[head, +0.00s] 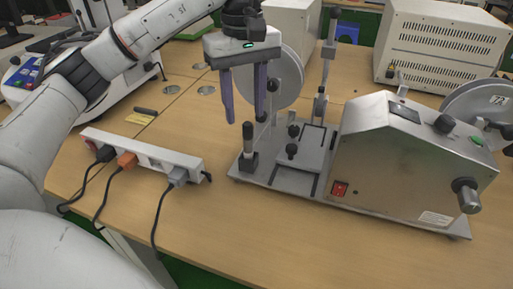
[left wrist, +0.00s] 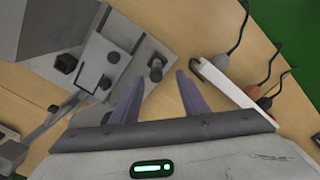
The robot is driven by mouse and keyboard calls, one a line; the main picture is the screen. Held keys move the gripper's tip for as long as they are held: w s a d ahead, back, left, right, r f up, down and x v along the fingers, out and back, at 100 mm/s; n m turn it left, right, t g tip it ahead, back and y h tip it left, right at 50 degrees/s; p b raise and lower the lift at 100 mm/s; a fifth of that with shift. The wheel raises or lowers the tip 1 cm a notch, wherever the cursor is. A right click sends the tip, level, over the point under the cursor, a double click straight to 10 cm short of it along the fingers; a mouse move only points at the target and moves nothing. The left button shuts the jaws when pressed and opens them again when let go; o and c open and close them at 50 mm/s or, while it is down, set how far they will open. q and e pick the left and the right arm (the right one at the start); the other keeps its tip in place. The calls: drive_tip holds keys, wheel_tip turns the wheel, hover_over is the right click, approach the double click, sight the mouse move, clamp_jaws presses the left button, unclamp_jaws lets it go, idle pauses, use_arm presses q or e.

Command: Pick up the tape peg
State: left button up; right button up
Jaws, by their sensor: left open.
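The tape peg appears to be the short upright black-topped peg (head: 249,148) at the left corner of the grey metal machine's base plate; I cannot be sure of its identity. My left gripper (head: 245,120) points down with its two purple-grey fingers apart, just above this peg in the head view. In the left wrist view the peg (left wrist: 155,68) stands between and slightly beyond the fingertips of the open gripper (left wrist: 158,80). Nothing is between the fingers that I can see as held. My right gripper is not in view.
The grey machine (head: 400,150) with a red switch stands right of the peg. A grey disc (head: 287,78) and a tall post (head: 326,60) rise behind it. A white power strip (head: 150,157) with several cables lies to the left. The front wooden table (head: 270,230) is clear.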

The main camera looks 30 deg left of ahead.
sight(246, 126)
use_arm(q)
wheel_tip(246, 126, down, 6)
drive_tip(key=shift+w+r+b, duration=0.1)
drive_tip(key=shift+b, duration=0.3)
drive_tip(key=f, duration=0.5)
drive_tip(key=shift+w, duration=0.35)
clamp_jaws()
